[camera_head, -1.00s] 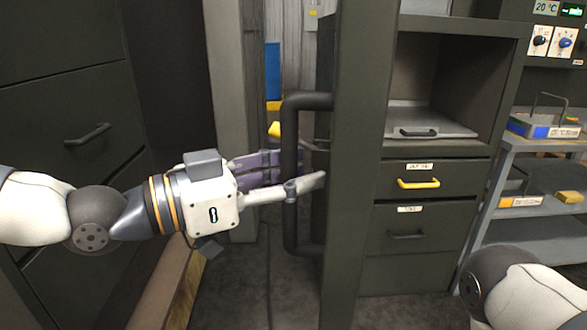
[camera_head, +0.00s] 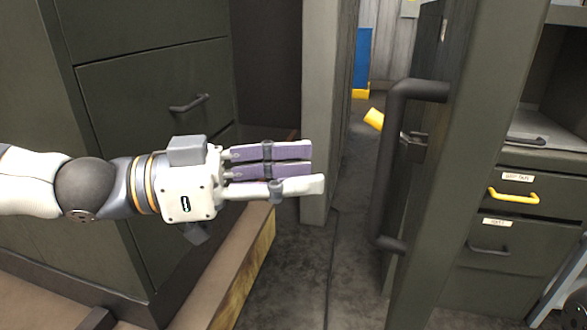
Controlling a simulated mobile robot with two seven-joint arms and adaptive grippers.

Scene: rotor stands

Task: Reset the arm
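My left gripper (camera_head: 296,170) reaches in from the left, level, with its purple-padded fingers and a white finger pointing right. The fingers look spread and hold nothing. To their right, apart from them, is the black bar handle (camera_head: 382,165) on the dark green door (camera_head: 449,180). A clear gap lies between the fingertips and the handle. The door stands open, seen at a slant, and a latch (camera_head: 414,145) shows behind the handle. My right gripper is out of view.
A dark drawer cabinet (camera_head: 155,85) stands behind my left arm, with a wooden beam (camera_head: 245,265) low beside it. A doorway (camera_head: 350,225) opens between the post (camera_head: 328,110) and the door. Drawers with a yellow handle (camera_head: 514,196) are at the right.

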